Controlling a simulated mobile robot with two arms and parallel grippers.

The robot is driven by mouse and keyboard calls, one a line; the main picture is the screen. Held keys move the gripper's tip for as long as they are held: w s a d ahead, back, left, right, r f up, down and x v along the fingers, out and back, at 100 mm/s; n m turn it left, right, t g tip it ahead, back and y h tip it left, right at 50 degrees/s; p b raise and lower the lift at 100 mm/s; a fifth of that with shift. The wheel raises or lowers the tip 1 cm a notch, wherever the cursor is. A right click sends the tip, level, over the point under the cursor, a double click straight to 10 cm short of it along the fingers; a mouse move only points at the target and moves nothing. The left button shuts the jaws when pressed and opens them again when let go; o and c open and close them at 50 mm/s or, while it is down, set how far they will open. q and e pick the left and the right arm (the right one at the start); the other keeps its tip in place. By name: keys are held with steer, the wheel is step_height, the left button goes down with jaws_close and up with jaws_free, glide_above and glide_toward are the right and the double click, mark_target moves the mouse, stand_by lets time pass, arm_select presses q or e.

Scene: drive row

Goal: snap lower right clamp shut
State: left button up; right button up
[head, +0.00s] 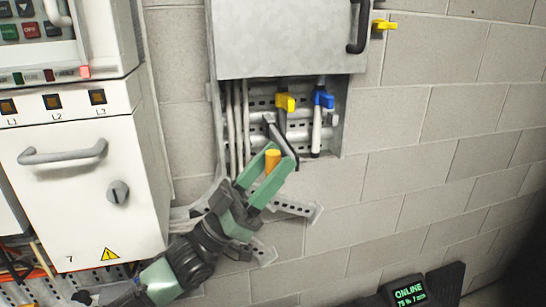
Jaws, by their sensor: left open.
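A grey metal wall box (285,40) has its lower part open, with pipes or cables inside. A yellow piece (384,25) sticks out from the box's right edge beside a black handle (358,28). Which part is the lower right clamp, I cannot tell. My left gripper (277,158) has green fingers and is open at the box's lower opening. An orange cylinder (272,160) shows between its fingers; contact cannot be made out. A dark bracket-like part (284,138) lies just beyond the fingertips. My right gripper is not in view.
Inside the opening hang a yellow-handled part (285,102) and a blue-handled part (322,98). A white cabinet (85,185) with a grey handle stands at left. A perforated metal bracket (295,208) lies below the box. The block wall at right is clear.

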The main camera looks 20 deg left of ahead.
arm_select(q)
jaws_close()
steer(key=shift+r, duration=0.1)
stand_by(1.3)
